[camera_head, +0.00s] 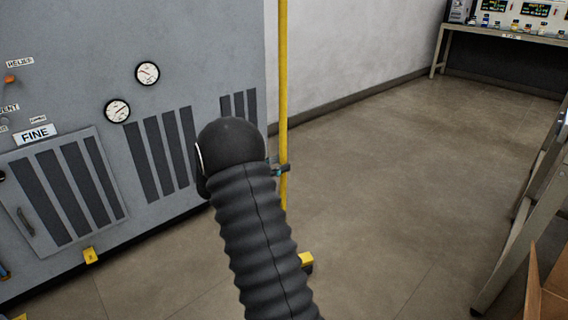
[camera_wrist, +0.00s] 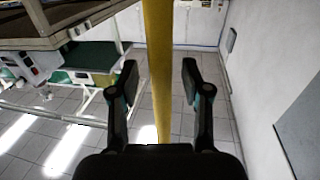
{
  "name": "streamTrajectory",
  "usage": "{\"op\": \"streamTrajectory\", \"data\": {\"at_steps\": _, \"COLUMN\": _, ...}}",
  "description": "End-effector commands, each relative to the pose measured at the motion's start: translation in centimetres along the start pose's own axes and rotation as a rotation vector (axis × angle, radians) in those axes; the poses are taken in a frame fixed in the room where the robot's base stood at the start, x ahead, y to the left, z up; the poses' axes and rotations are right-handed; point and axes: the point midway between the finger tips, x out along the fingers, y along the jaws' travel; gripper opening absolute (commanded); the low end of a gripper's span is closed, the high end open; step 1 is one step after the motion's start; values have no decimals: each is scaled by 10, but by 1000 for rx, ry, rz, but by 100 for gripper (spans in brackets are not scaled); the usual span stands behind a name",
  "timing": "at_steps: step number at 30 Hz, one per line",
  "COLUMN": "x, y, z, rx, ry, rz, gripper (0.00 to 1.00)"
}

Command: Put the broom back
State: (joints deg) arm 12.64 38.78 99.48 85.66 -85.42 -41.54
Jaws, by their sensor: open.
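The broom shows as a yellow pole (camera_head: 283,90) standing upright beside the right edge of the grey cabinet. Its lower part is hidden behind my arm, so I cannot tell what it ends in. My gripper (camera_head: 280,169) is mostly hidden behind my dark arm in the head view, with a fingertip showing at the pole. In the wrist view my gripper (camera_wrist: 160,80) is open, and the yellow pole (camera_wrist: 158,40) runs between its two fingers with a gap on each side. The broom's holder cannot be made out.
The grey cabinet (camera_head: 200,60) with gauges and vents stands at the left. A metal ladder-like frame (camera_head: 530,200) stands at the right. A bench (camera_head: 500,38) is at the back. The middle floor is clear.

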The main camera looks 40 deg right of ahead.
Motion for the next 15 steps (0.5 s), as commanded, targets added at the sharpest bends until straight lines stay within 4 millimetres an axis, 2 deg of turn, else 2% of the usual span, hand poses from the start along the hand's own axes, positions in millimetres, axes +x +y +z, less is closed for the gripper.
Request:
{"op": "streamTrajectory", "data": {"at_steps": 1, "x": -12, "y": -1, "z": 0, "rx": 0, "ry": 0, "rz": -5, "gripper": 48}}
{"op": "streamTrajectory", "data": {"at_steps": 9, "x": -65, "y": -1, "z": 0, "rx": 0, "ry": 0, "rz": -5, "gripper": 48}}
{"op": "streamTrajectory", "data": {"at_steps": 15, "x": -90, "y": 0, "z": 0, "rx": 0, "ry": 0, "rz": -2, "gripper": 48}}
